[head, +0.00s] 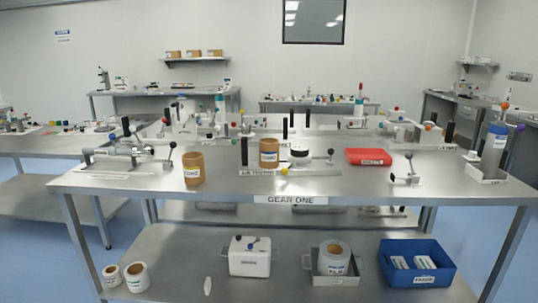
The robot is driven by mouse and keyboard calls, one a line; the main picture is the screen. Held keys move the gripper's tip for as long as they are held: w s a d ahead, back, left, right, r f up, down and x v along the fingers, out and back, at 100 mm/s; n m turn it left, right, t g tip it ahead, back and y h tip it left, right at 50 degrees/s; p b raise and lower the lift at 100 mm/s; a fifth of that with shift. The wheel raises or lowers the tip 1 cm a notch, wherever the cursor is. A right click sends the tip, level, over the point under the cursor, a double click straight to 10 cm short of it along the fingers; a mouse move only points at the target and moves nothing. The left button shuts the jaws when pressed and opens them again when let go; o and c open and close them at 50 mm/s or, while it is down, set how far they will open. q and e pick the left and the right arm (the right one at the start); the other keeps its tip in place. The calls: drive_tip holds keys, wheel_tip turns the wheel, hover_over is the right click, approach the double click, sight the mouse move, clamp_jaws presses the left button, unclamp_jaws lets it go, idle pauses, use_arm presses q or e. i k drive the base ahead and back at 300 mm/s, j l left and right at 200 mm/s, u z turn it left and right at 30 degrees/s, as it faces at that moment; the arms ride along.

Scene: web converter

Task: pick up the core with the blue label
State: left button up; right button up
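Two brown cylinders that look like cores stand upright on the steel table marked GEAR ONE (290,200). One core (193,163) stands left of the middle near the front edge and carries a pale label. The other core (269,147) stands farther back, near the middle, also with a pale label. Both labels are too small for me to tell which is blue. Neither of my grippers shows in the head view, and nothing touches either core.
A metal clamp device (125,153) lies left of the cores. A red tray (368,157) and a small fixture (407,175) sit to the right. A blue cylinder (494,143) stands at the right end. The lower shelf holds rolls (135,279) and a blue bin (416,280).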

sight(269, 147)
drive_tip(key=i+l+u, duration=0.1)
drive_tip(key=i+l, duration=0.55)
drive_tip(key=i+l+u, duration=0.1)
drive_tip(key=i+l, duration=0.55)
drive_tip(key=l, duration=0.15)
